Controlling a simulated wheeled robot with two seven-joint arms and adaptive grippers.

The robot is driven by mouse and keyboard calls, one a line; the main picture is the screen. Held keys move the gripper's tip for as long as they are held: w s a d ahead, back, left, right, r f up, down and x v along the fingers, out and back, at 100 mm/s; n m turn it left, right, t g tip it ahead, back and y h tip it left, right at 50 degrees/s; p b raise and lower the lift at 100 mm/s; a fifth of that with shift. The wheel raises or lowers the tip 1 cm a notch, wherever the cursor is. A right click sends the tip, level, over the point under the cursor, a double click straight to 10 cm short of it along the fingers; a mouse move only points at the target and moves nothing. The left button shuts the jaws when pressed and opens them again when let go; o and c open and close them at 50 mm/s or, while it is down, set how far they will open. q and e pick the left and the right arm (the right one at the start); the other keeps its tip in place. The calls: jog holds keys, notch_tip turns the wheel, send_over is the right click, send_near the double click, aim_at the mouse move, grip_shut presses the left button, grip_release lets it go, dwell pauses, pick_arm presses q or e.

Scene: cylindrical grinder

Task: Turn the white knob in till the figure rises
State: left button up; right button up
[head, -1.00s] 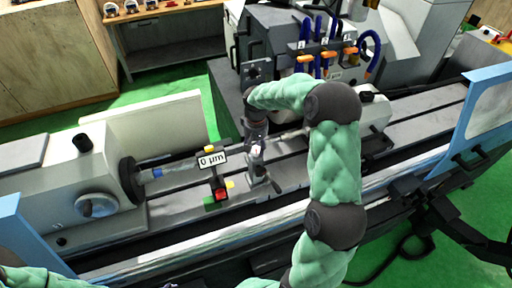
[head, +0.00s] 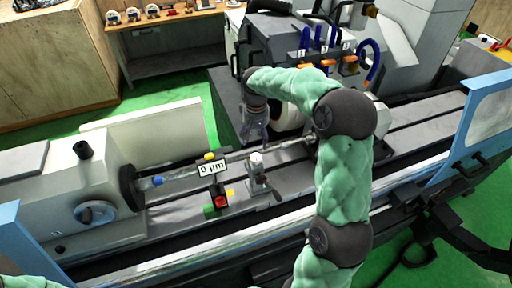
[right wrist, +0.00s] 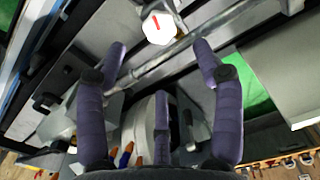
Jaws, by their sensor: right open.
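The white knob (head: 257,158) sits on top of a small steady-rest fixture (head: 262,180) on the grinder bed, beside the long workpiece bar. In the right wrist view the knob (right wrist: 158,27) is a white faceted cap with a red mark. The display sign (head: 211,168) left of it reads 0 µm. My right gripper (head: 254,138) is open and empty, just behind and above the knob. My left gripper is out of view.
The shiny bar (head: 185,174) runs from the headstock (head: 70,190) to the right, past the fixture. A red button (head: 221,201) sits under the sign. The grinding wheel (head: 287,117) and blue hoses (head: 330,38) stand behind. Blue frames (head: 487,115) flank the machine.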

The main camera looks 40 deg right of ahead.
jog(key=shift+r, duration=1.4)
dwell(0.9)
